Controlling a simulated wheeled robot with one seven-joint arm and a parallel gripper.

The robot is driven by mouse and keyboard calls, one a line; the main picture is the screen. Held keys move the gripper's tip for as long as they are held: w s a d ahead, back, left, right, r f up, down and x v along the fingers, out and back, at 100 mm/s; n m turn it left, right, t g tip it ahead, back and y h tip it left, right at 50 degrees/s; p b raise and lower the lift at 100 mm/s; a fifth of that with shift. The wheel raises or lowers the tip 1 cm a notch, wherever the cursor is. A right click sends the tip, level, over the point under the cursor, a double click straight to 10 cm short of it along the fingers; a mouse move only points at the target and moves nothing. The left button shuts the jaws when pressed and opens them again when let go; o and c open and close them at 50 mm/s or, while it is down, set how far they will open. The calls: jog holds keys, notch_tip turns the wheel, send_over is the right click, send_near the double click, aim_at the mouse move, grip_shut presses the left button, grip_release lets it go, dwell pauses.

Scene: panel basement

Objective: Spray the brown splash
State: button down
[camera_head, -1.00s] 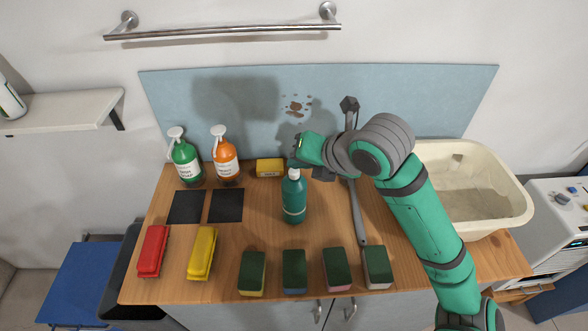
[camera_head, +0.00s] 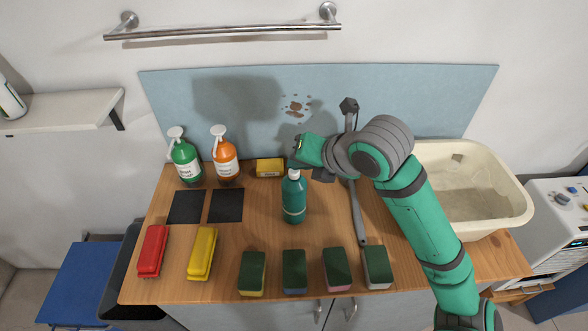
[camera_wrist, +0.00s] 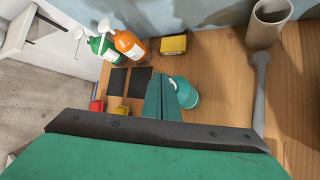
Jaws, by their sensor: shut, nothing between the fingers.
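The brown splash (camera_head: 296,106) is a cluster of brown spots on the blue panel (camera_head: 420,95) behind the counter. A teal bottle (camera_head: 294,198) stands upright on the wooden counter, in the middle; its top is partly hidden by my gripper. My gripper (camera_head: 294,165) is right at the bottle's top, below the splash. In the wrist view my gripper's fingers (camera_wrist: 163,100) are together, beside the teal bottle (camera_wrist: 183,92), with nothing between them. I cannot tell whether they touch the bottle. The splash is not in the wrist view.
A yellow box (camera_head: 270,167) lies near the panel. Several sponges (camera_head: 294,271) line the front edge. A grey-handled tool (camera_head: 357,215) and a cream basin (camera_head: 515,200) are on the right.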

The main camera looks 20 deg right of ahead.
aim_at(298, 175)
jog(key=shift+f, duration=0.3)
jog(key=shift+r, duration=0.4)
dwell(0.4)
jog(key=shift+r, duration=3)
jog(key=shift+d, duration=0.1)
dwell(0.3)
